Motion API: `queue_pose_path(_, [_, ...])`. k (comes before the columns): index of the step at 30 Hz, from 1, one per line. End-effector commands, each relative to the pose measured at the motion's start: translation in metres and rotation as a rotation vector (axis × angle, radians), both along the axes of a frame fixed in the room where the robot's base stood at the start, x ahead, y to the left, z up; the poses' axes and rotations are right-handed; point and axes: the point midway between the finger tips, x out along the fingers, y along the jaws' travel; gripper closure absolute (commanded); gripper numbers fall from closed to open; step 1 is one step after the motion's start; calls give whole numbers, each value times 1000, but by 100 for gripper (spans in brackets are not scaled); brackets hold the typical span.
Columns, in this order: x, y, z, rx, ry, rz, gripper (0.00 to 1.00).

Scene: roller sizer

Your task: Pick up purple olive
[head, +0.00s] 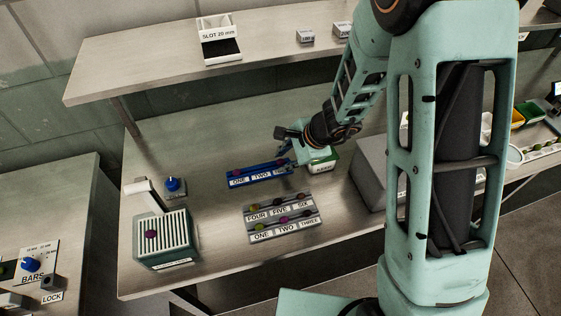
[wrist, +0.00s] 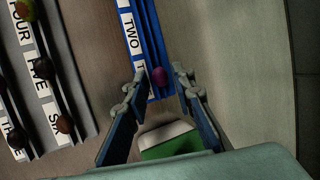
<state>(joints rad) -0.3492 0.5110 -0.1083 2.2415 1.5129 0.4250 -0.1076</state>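A purple olive (wrist: 159,77) sits at the end of the blue rack (wrist: 151,40), past the TWO label, in the wrist view. My gripper (wrist: 161,82) is open, with one finger on each side of the olive; I cannot tell whether they touch it. A purple patch shows beside the right fingertip, too small to identify. In the head view my gripper (head: 292,158) is over the right end of the blue rack (head: 258,174), hiding that end. Another dark purple olive (head: 151,233) lies on the slatted top of the roller sizer (head: 168,252).
A grey two-row rack (head: 283,234) with several olives stands in front of the blue rack. A green box with a white label (head: 320,163) is close to my gripper. A large grey block (head: 375,172) stands to the right. A shelf (head: 150,66) overhangs the back.

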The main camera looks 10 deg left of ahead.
Motion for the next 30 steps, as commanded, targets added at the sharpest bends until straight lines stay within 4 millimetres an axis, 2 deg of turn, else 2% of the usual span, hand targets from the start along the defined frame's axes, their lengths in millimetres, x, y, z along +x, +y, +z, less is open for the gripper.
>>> queue_pose_path(3, [0,0,0,0,0,0,79])
queue_pose_path(7, [0,0,0,0,0,0,93])
queue_pose_path(20, [0,-1,2,0,0,-1,94])
queue_pose_path(26, [2,-3,14,0,0,-2,94])
queue_pose_path(30, [3,-6,30,0,-1,-1,94])
